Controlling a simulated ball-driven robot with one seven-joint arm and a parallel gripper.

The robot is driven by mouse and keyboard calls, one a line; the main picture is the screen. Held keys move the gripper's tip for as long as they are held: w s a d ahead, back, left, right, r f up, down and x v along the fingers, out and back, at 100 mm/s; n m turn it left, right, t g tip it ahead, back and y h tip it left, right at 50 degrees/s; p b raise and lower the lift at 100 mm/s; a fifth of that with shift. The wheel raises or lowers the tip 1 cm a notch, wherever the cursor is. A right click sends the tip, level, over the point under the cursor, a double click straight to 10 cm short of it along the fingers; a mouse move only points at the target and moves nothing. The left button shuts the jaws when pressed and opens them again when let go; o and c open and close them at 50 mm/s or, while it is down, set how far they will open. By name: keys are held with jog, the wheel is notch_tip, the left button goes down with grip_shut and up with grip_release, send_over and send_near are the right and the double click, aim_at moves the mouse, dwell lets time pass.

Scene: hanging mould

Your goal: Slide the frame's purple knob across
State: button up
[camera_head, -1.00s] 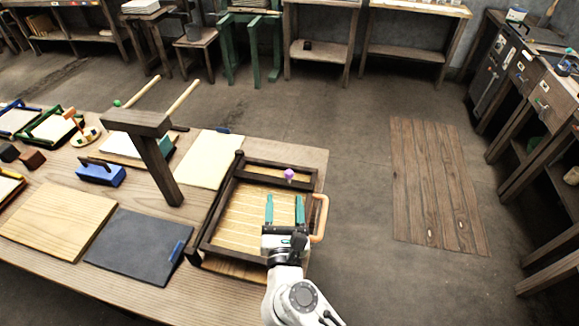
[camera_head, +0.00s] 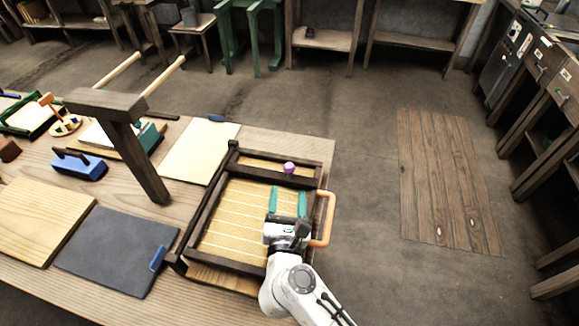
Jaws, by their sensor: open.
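The purple knob (camera_head: 289,167) sits on the far crossbar of the dark wooden frame (camera_head: 204,216), towards the bar's right end. The frame lies on the table, with a pale slatted mould surface inside it and an orange handle (camera_head: 328,219) on its right side. My gripper (camera_head: 287,190) is over the right part of the frame, its two teal fingers apart and pointing away from me towards the knob. The fingertips are a little short of the knob, with nothing visible between them. How high they are above the frame is hard to tell.
A dark wooden post with a crosspiece (camera_head: 105,104) stands left of the frame. A cream sheet (camera_head: 200,154), a dark slab (camera_head: 105,252) and a blue block (camera_head: 79,166) lie on the table.

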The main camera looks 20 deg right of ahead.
aim_at(289, 172)
jog(key=p+x, duration=0.1)
jog(key=x, duration=0.8)
jog(key=shift+w+d, duration=0.15)
jog(key=shift+w, duration=0.1)
jog(key=shift+c, duration=0.4)
grip_shut()
